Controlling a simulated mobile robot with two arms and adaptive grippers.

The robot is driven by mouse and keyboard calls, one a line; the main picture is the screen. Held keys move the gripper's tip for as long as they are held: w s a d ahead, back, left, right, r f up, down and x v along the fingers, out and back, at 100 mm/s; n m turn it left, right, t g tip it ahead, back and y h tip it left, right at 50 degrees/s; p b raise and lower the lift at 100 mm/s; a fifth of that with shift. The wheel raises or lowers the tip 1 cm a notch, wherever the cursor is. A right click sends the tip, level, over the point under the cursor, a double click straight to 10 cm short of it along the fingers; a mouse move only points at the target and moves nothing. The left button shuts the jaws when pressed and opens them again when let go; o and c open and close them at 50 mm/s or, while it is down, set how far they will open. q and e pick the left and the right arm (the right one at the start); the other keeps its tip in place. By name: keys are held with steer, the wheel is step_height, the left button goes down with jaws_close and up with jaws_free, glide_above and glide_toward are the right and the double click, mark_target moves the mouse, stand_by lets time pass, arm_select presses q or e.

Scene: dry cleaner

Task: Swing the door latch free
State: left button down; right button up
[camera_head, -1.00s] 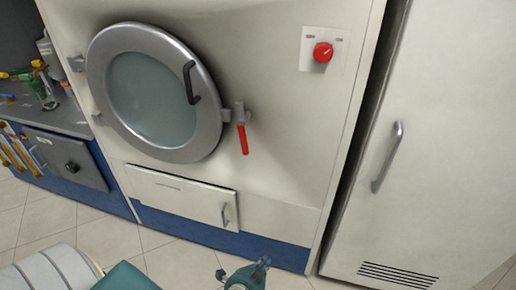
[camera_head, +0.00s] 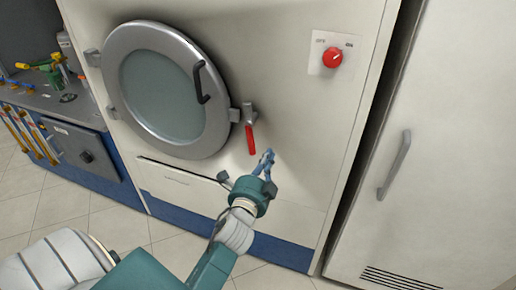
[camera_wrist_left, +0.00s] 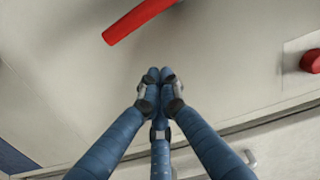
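The door latch has a grey metal block and a red handle (camera_head: 250,138) that hangs nearly straight down. It sits at the right edge of the round dryer door (camera_head: 166,92), which is closed. In the left wrist view the red handle (camera_wrist_left: 136,20) crosses the top, partly cut off by the frame. My left gripper (camera_head: 266,160) is just below and right of the handle's lower end, seemingly apart from it. In the left wrist view its blue fingers (camera_wrist_left: 160,75) come together at the tips with nothing between them. My right gripper is out of view.
A red knob (camera_head: 333,58) is on the panel at upper right. A black door handle (camera_head: 202,82) sticks out left of the latch. A lower flap (camera_head: 180,183) and a tall white cabinet (camera_head: 450,150) are nearby. The panel right of the latch is bare.

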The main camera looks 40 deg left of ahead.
mark_target(252, 151)
arm_select(q)
steer(key=shift+w+a+f+p, duration=0.1)
steer(key=shift+w+a+p, duration=0.1)
steer(key=shift+a, duration=0.55)
steer(key=shift+w+a+f+p, duration=0.1)
steer(key=shift+w+a+p, duration=0.1)
steer(key=shift+a, duration=0.5)
steer(key=shift+w+a+f+p, duration=0.1)
steer(key=shift+w+a+p, duration=0.1)
steer(key=shift+a, duration=0.55)
steer(key=shift+s+a+f+m, duration=0.15)
steer(key=shift+a+m, duration=0.25)
steer(key=shift+a, duration=0.25)
steer(key=shift+a+m, duration=0.25)
steer(key=shift+m, duration=0.15)
steer(key=shift+s, duration=0.1)
